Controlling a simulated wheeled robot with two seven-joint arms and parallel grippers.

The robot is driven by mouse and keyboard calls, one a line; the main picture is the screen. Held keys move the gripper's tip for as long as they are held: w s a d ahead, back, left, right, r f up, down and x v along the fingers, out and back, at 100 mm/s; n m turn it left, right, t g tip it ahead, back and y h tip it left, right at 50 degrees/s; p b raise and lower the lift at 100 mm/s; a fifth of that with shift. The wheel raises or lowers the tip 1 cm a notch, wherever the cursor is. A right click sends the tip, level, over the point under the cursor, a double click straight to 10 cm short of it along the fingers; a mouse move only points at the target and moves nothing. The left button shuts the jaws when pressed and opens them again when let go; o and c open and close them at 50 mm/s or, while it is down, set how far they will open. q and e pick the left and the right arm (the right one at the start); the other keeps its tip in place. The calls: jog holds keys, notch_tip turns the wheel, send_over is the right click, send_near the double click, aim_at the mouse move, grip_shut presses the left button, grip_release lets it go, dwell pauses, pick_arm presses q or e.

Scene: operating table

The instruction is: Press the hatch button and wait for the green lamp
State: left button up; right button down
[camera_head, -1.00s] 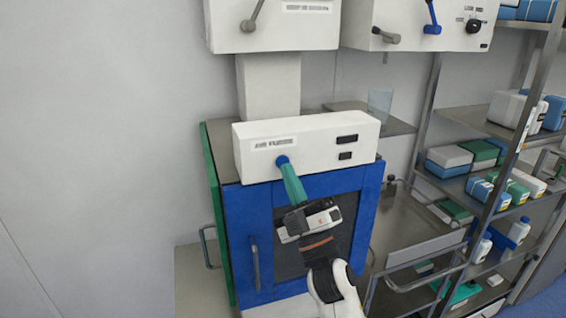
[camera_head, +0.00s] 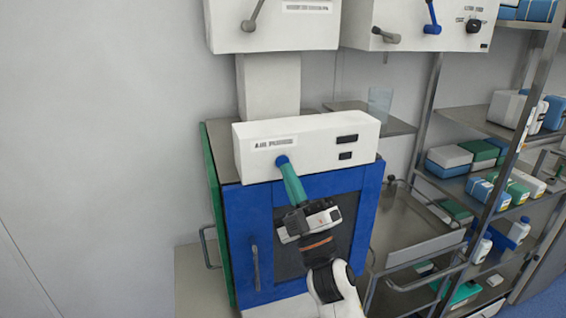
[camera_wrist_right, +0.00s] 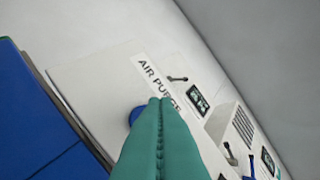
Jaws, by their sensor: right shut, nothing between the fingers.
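The hatch is a cabinet with a blue-framed door (camera_head: 235,235) and a white control box (camera_head: 215,150) on top, labelled AIR PURGE in the right wrist view. The blue round button (camera_head: 282,160) is on the box's front face; it also shows in the right wrist view (camera_wrist_right: 134,116), partly hidden by my fingers. My right gripper (camera_head: 284,167) is shut and empty, its green fingertips at the button. They appear to touch it, but the exact contact is hidden. No lit green lamp shows; two dark panels (camera_head: 347,139) sit on the box's right side. My left gripper is out of view.
White units with levers (camera_head: 275,25) hang above. A clear cup (camera_head: 380,103) stands on a ledge behind the box. A metal cart (camera_head: 410,235) and a shelf rack with boxes and bottles (camera_head: 470,165) stand on the right. The left wall is bare.

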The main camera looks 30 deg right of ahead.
jog(key=shift+w, duration=0.1)
jog(key=shift+w+d, duration=0.1)
jog(key=shift+w, duration=0.25)
jog(key=shift+w+d, duration=0.1)
jog(key=shift+w, duration=0.25)
dwell(0.6)
jog(key=shift+s, duration=0.15)
jog(key=shift+s+a, duration=0.2)
jog(key=shift+s, duration=0.45)
jog(key=s, duration=0.2)
jog(key=s+a, duration=0.1)
jog(key=s, duration=0.1)
jog(key=shift+s, duration=0.4)
dwell(0.8)
